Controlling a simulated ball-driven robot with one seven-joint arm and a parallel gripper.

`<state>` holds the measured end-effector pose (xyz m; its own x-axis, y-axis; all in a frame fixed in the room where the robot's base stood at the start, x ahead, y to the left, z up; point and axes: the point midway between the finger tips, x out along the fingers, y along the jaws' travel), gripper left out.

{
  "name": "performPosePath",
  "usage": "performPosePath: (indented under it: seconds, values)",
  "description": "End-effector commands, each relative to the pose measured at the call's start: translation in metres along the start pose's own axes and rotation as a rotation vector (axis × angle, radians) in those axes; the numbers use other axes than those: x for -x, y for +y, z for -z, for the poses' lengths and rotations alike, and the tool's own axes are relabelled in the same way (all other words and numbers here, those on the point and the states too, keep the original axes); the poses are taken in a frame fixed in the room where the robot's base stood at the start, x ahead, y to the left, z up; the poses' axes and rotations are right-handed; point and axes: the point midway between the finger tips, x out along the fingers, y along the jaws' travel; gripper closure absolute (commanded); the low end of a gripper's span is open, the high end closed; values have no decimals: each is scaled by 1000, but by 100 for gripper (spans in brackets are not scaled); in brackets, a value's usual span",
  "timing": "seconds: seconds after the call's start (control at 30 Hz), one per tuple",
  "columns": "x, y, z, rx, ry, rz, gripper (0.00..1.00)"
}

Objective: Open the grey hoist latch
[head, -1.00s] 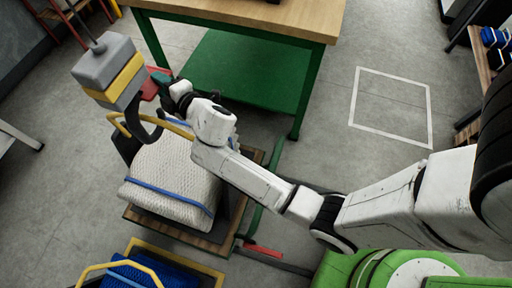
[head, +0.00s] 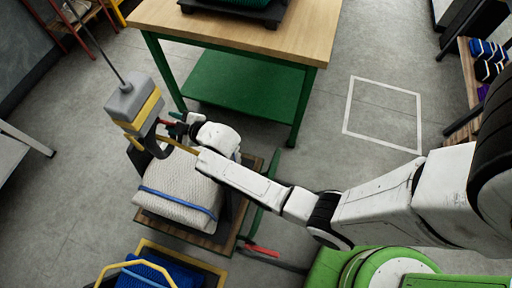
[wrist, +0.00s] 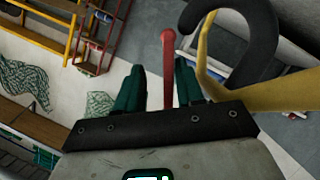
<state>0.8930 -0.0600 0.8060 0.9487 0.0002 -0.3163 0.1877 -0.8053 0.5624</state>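The hoist block (head: 130,102), grey with a yellow band, hangs on a cable with a dark hook (head: 157,148) below it. A red lever (head: 167,122) sticks out from its right side; in the wrist view the red lever (wrist: 167,70) stands between my fingers, nearer the right one. My gripper (wrist: 158,85) has dark green fingers spread apart around the lever; I see no clear grip on it. My gripper (head: 177,124) is just right of the block in the head view. The hook (wrist: 245,30) is beside a yellow bar (wrist: 225,95).
A white net bale (head: 178,186) with a blue strap sits on a wooden pallet (head: 190,233) below the hoist. A green-framed workbench (head: 290,48) stands behind. A blue bundle (head: 150,272) lies in front. The floor with the white square (head: 385,147) is clear.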

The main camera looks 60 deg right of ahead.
Motion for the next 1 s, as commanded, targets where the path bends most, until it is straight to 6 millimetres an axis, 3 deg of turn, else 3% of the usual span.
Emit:
performPosePath:
  seconds: [0.43, 1.0]
  values:
    - [2, -11, 3, -228, 0, 94, 64]
    - [104, -5, -2, -219, -1, 92, 64]
